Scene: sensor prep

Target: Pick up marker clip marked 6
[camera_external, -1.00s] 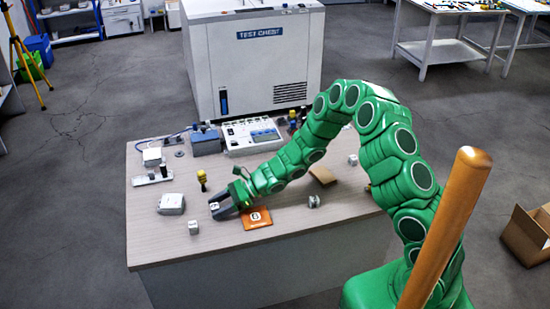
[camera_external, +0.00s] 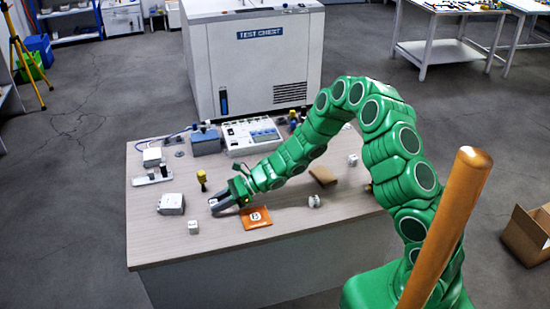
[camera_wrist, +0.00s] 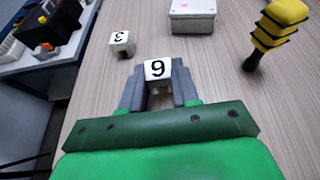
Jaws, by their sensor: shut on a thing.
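The marker clip (camera_wrist: 158,69) is a small white block with a black 6 on its face. It sits between the two grey fingers of my gripper (camera_wrist: 157,88), which is shut on it. In the external view my gripper (camera_external: 223,204) is low over the left part of the table, and the clip is mostly hidden by the fingers. I cannot tell whether the clip still touches the tabletop.
Another white clip (camera_wrist: 122,42), marked like a 3, stands close by on the table (camera_external: 150,240). A pale box (camera_wrist: 192,16) and a yellow-and-black tool (camera_wrist: 278,30) are beyond. An orange card (camera_external: 257,217) lies right of my gripper. Bare tabletop lies in front.

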